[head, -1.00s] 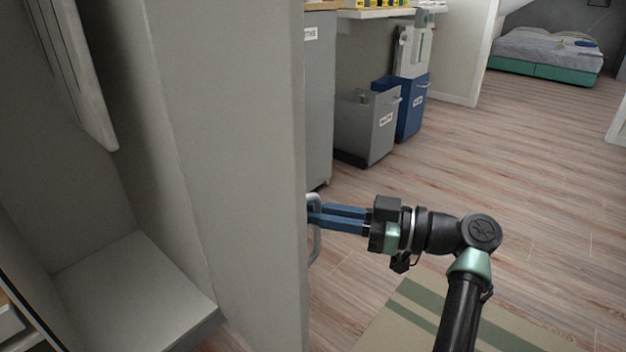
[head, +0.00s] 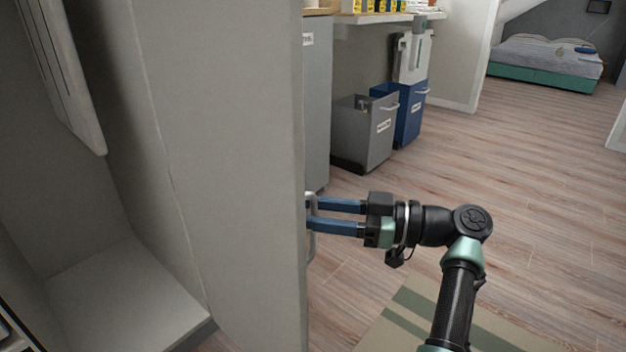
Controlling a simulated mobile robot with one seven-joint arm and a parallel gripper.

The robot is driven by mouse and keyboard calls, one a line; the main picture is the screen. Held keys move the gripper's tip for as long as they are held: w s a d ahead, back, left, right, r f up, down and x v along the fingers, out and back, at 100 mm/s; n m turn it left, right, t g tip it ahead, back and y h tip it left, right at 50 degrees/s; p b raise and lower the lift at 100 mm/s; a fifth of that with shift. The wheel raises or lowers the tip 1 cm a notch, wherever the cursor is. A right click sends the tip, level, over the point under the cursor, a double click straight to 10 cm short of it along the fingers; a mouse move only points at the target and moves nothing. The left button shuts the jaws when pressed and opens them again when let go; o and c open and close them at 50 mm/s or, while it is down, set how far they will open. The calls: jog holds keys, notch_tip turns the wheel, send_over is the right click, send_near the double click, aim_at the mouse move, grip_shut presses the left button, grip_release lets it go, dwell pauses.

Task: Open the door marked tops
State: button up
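No "tops" label shows on the part of the door I see. The door's pale bar handle (head: 312,240) is on its right-hand face, partly hidden by my fingers. My gripper (head: 310,215) reaches in from the right with its two blue fingers spread apart, tips at the handle. The tips are partly hidden behind the door edge, so I cannot tell whether they touch the handle.
Behind the door stand a grey cabinet (head: 317,110), a grey bin (head: 362,140) and a blue bin (head: 411,115) under a shelf. A striped rug (head: 440,315) lies at lower right. Wooden floor (head: 540,170) is clear towards the bed (head: 545,65).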

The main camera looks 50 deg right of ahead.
jog(key=p+v, duration=0.4)
jog(key=v, duration=0.9)
jog(key=shift+p, duration=0.3)
